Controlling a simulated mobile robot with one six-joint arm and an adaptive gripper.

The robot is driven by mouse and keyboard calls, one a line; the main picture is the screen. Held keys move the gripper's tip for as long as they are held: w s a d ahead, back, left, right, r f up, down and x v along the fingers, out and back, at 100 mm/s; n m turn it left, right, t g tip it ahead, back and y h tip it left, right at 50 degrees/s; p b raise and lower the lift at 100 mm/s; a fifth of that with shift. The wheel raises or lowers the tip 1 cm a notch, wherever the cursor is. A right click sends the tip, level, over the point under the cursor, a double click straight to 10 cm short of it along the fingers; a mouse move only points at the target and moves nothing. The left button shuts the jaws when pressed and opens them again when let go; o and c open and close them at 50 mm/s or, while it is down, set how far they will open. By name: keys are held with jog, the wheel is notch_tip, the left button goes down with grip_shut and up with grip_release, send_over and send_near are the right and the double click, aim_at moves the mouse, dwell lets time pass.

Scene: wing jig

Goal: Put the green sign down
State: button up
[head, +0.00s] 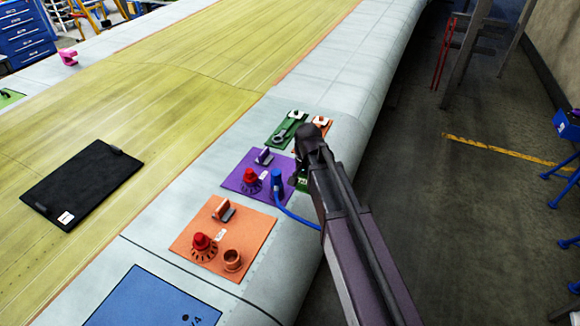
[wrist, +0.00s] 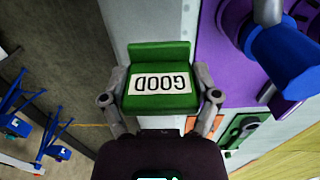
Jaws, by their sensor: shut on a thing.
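The green sign (wrist: 160,54) shows in the wrist view as an L-shaped green block with a white label reading GOOD, upside down in the picture. My gripper (wrist: 161,76) is shut on it, one finger at each side. In the head view a small part of the sign (head: 302,184) shows beside my gripper (head: 300,172), at the right edge of the purple mat (head: 236,181). My arm hides the rest. I cannot tell whether the sign touches the wing surface.
The purple mat bears a red knob (head: 250,178) and a blue-handled tool (head: 277,181) with a blue hose. An orange mat (head: 185,240) lies nearer, a green mat (head: 276,139) farther. A black case (head: 85,183) lies on the yellow wing panel. The wing edge drops off to the right.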

jog(key=b, duration=0.1)
send_over(288, 169)
jog(key=s, duration=0.1)
jog(key=shift+s+d+f, duration=0.1)
jog(key=shift+d+f, duration=0.2)
jog(key=shift+f, duration=0.4)
jog(key=shift+w+a, duration=0.15)
jog(key=shift+w, duration=0.2)
jog(key=shift+w+a+f+b, duration=0.15)
jog(key=shift+w+f+b, duration=0.15)
jog(key=shift+f+b, duration=1.55)
jog(key=shift+b, duration=0.15)
jog(key=shift+f, duration=0.1)
jog(key=o, duration=1)
jog(key=shift+c, duration=0.2)
jog(key=shift+r, duration=0.2)
notch_tip(288, 169, up, 12)
jog(key=p, duration=1.2)
